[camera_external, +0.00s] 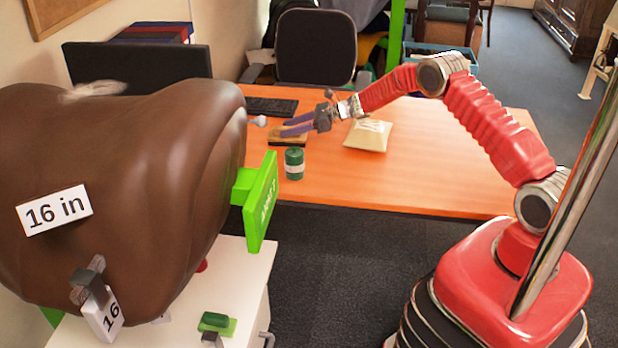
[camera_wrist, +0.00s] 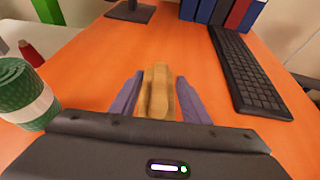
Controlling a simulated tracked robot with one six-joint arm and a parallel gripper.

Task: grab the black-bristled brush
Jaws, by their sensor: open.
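The brush (camera_wrist: 158,92) shows in the wrist view as a tan wooden block lying lengthwise on the orange desk. In the external view the brush (camera_external: 290,142) is a small brown shape with a dark underside, partly covered by my gripper. My gripper (camera_external: 284,129) reaches over it from the right, with its purple fingers pointing left. In the wrist view my gripper (camera_wrist: 160,78) is open, with one finger on each side of the wooden block. A gap shows beside the block. The bristles cannot be seen clearly.
A green can with a white band (camera_external: 294,164) stands close in front of the brush. A cream packet (camera_external: 368,135) lies to the right. A black keyboard (camera_wrist: 248,75) lies right of the brush in the wrist view. A red spool (camera_wrist: 30,52) stands at left.

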